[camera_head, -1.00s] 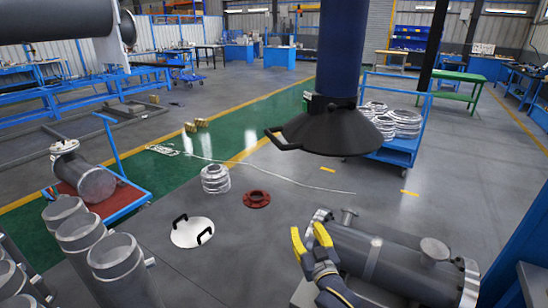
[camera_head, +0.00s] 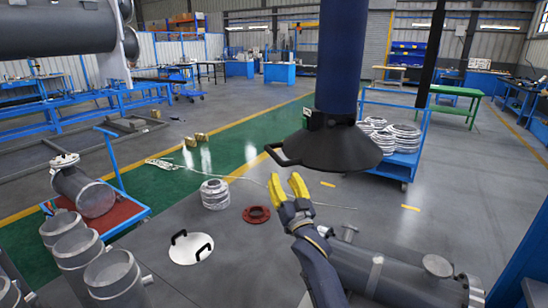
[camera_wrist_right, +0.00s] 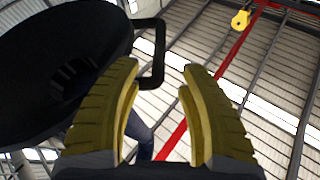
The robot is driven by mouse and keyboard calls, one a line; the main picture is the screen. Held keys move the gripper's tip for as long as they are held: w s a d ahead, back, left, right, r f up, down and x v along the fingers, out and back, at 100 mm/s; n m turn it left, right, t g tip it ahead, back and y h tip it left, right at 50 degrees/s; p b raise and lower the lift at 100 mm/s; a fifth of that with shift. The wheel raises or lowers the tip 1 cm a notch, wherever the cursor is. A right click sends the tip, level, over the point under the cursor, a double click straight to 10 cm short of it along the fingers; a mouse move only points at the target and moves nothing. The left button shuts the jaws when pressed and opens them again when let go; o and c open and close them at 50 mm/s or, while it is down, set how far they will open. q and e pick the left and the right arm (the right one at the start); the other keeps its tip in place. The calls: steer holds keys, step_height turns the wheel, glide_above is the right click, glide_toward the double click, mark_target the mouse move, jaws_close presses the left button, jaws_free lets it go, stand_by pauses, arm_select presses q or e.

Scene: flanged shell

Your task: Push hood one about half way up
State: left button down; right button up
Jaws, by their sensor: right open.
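The hood (camera_head: 330,146) is a black cone with a side handle (camera_head: 283,156), hanging on a thick dark blue duct (camera_head: 338,55) in the head view. My right gripper (camera_head: 287,182) has yellow fingers. It is open and empty, pointing up, a little below the hood's handle. In the right wrist view the hood's dark underside (camera_wrist_right: 60,70) fills the upper left. Its handle (camera_wrist_right: 152,62) shows just beyond and between the open fingers (camera_wrist_right: 160,95), apart from them as far as I can see. My left gripper is not in view.
A flanged shell (camera_head: 390,268) lies at the lower right, below my right arm. A blue cart with metal rings (camera_head: 395,135) stands behind the hood. A red flange (camera_head: 256,214), stacked rings (camera_head: 214,194) and a white lid with black handles (camera_head: 191,248) lie on the floor.

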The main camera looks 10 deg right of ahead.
mark_target(274, 156)
steer(key=x, duration=1)
steer(key=shift+w, duration=0.3)
jaws_close()
steer(key=shift+r, duration=0.1)
